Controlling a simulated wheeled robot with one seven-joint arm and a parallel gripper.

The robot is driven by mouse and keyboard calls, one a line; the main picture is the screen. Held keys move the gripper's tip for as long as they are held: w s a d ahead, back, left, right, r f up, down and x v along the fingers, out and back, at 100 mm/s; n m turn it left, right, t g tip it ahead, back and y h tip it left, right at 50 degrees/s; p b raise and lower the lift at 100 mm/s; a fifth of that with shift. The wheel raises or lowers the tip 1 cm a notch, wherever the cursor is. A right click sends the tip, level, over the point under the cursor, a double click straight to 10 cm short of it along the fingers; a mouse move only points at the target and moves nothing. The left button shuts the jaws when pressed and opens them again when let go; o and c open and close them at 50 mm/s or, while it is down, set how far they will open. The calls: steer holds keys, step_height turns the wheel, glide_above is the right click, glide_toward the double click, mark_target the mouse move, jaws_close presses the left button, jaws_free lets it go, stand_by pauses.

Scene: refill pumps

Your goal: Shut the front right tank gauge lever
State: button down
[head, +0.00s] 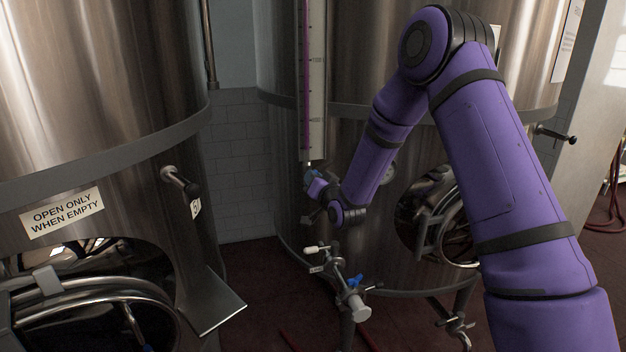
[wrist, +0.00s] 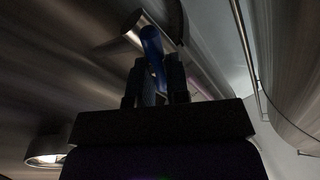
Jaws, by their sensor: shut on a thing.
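The tank gauge is a tall, narrow scale (head: 313,90) with a purple line, on the front of the middle steel tank (head: 350,60). A blue lever (head: 310,173) shows small at its foot. In the wrist view the blue lever (wrist: 152,45) stands up between my two dark fingers. My gripper (head: 315,184) is at the foot of the gauge and shut on this lever; the wrist view shows my gripper (wrist: 157,82) from behind. The lever's pivot and exact angle are hard to make out in the dark.
Below my gripper a valve assembly (head: 345,280) with white and blue handles sticks out. A round manway door (head: 440,215) is behind my arm. At left stands another tank with an "OPEN ONLY WHEN EMPTY" label (head: 61,213) and a metal ledge (head: 211,302).

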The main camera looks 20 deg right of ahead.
steer(key=m+h, duration=0.1)
steer(key=m, duration=0.3)
steer(key=m+t+h, duration=0.1)
steer(key=m, duration=0.4)
steer(key=f+m+h, duration=0.1)
steer(key=m, duration=0.4)
steer(key=shift+d+f, duration=0.1)
steer(key=shift+d, duration=0.1)
steer(key=shift+m, duration=0.3)
steer(key=c, duration=1.1)
jaws_free()
steer(key=shift+s, duration=0.1)
steer(key=s+f, duration=0.2)
steer(key=s, duration=0.8)
steer(key=shift+s, duration=0.25)
